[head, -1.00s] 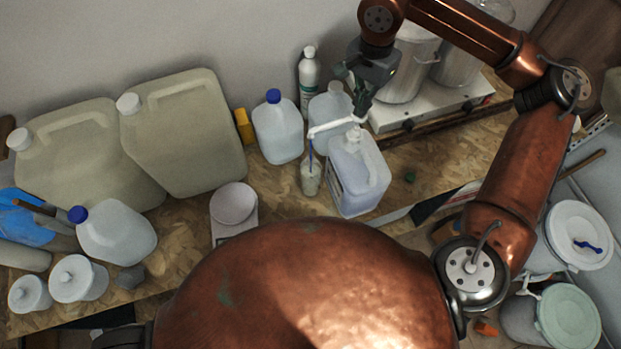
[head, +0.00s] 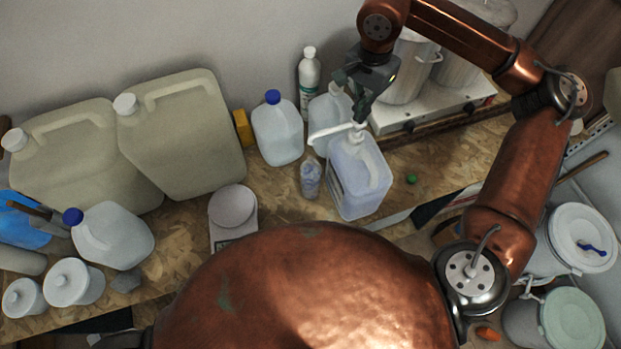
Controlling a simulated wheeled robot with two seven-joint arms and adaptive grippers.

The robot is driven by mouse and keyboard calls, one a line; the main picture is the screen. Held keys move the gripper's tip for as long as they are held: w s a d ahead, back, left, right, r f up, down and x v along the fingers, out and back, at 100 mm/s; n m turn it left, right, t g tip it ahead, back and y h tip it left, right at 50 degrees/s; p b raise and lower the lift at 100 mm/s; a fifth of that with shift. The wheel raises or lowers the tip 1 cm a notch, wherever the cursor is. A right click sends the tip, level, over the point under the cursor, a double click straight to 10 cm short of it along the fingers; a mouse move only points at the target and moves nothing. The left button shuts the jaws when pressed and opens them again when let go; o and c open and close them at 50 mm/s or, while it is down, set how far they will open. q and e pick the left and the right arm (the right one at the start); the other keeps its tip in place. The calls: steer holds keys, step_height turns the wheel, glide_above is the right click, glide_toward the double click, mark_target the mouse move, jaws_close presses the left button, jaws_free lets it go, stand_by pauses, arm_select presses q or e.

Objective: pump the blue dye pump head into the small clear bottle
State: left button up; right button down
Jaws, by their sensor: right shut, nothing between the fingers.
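The white pump head (head: 338,131) stands on a translucent jug (head: 360,178) holding pale bluish liquid. Its spout points left, over the small clear bottle (head: 310,180). The bottle stands upright on the bench just left of the jug, with bluish contents. My right gripper (head: 359,118) is shut above the pump head, with its tip at or just over the top of the pump; I cannot tell if they touch. Nothing is between its fingers. My left gripper is not in view.
A scale (head: 233,208) stands left of the bottle. A hot plate (head: 432,108) with pots is at the back right. A green cap (head: 411,179) lies right of the pump jug.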

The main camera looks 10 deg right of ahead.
steer(key=shift+r+p, duration=1.35)
steer(key=shift+r, duration=1.1)
steer(key=shift+f, duration=0.15)
steer(key=shift+f+b, duration=2.25)
steer(key=shift+f, duration=0.75)
steer(key=shift+r, duration=0.1)
steer(key=shift+r+p, duration=1.9)
steer(key=shift+r, duration=1.15)
